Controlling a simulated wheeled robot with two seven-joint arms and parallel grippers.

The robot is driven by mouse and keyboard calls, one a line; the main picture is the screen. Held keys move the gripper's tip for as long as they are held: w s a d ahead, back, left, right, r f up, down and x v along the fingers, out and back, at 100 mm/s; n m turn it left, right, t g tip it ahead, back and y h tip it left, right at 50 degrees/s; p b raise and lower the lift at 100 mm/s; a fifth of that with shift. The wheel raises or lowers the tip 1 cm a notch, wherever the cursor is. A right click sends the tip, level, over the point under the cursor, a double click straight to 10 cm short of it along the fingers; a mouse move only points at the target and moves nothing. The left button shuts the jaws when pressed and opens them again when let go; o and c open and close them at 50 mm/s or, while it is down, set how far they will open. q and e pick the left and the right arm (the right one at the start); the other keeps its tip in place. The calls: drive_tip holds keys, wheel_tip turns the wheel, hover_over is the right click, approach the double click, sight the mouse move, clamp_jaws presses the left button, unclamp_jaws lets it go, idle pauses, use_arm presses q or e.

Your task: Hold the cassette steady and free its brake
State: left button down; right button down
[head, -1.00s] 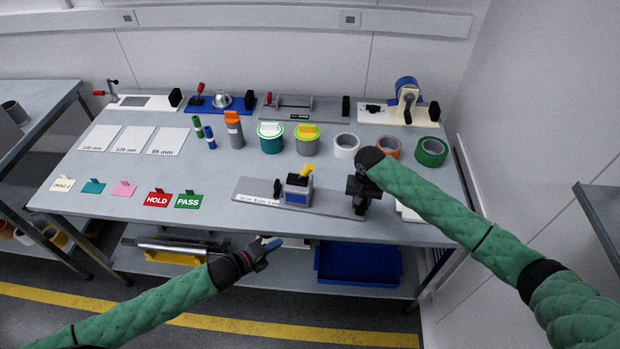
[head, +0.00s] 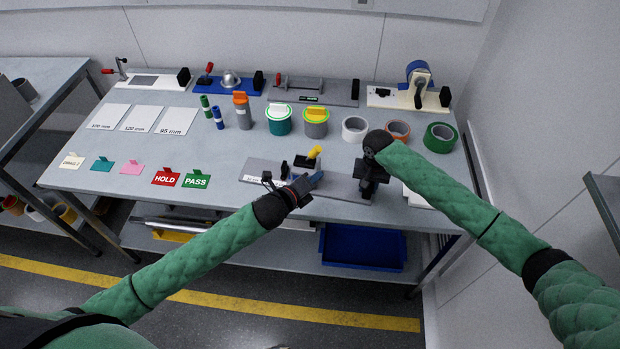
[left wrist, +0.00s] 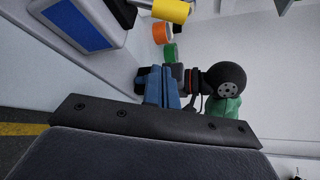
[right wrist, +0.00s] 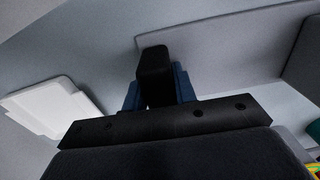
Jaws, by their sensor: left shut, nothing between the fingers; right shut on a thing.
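The cassette is a grey plate (head: 262,168) near the front edge of the bench, with a dark block and a yellow lever (head: 315,151) standing on it. In the left wrist view the block (left wrist: 80,22) shows a blue panel, with the yellow lever (left wrist: 172,10) beside it. My left gripper (head: 318,178) is shut and empty in front of the block, hiding part of it. My right gripper (head: 368,190) is shut on a black upright grip (right wrist: 153,72) at the plate's right end. The lever's base is hard to see.
A white plate (head: 416,199) lies right of my right gripper. Tape rolls, including a green one (head: 440,137), and lidded tubs (head: 315,122) stand behind the cassette. A blue tray (head: 362,248) is below.

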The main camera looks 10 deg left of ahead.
sight(311, 151)
drive_tip(key=shift+s+f, duration=0.1)
drive_tip(key=shift+f, duration=0.1)
use_arm(q)
drive_tip(key=shift+w+d, duration=0.1)
drive_tip(key=shift+w, duration=3.15)
drive_tip(key=shift+w+a+r, duration=0.1)
drive_tip(key=shift+a+r, duration=0.65)
drive_tip(key=shift+a, duration=0.3)
drive_tip(key=shift+w+a+r+n+h, duration=0.15)
drive_tip(key=shift+a+n+h, duration=0.15)
drive_tip(key=shift+a+n, duration=0.35)
drive_tip(key=shift+a+r, duration=0.1)
drive_tip(key=shift+a, duration=1.15)
drive_tip(key=shift+w+a+f+n+t+h, duration=0.1)
drive_tip(key=shift+a+f+n+t+h, duration=0.1)
drive_tip(key=shift+a+n+t+h, duration=0.15)
